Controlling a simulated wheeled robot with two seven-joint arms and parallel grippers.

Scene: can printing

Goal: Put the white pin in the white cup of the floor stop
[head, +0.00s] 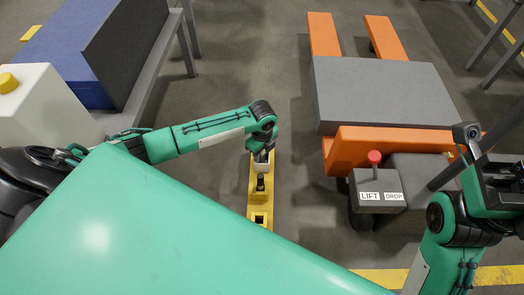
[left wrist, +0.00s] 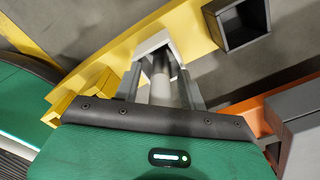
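The floor stop (head: 252,188) is a yellow bar on the floor with square cups. Its white cup (head: 261,168) is under my left gripper (head: 261,155), and the cup's white rim (left wrist: 152,43) shows beyond the fingertips in the left wrist view. The left gripper (left wrist: 162,62) points down, with its grey fingers either side of a pale upright cylinder, the white pin (left wrist: 161,82). The fingers look closed on it. The pin's lower end is at the white cup; its depth there is hidden. My right gripper (head: 502,178) is at the right edge, away from the stop.
An orange pallet truck (head: 375,145) with a grey load (head: 385,92) stands to the right.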

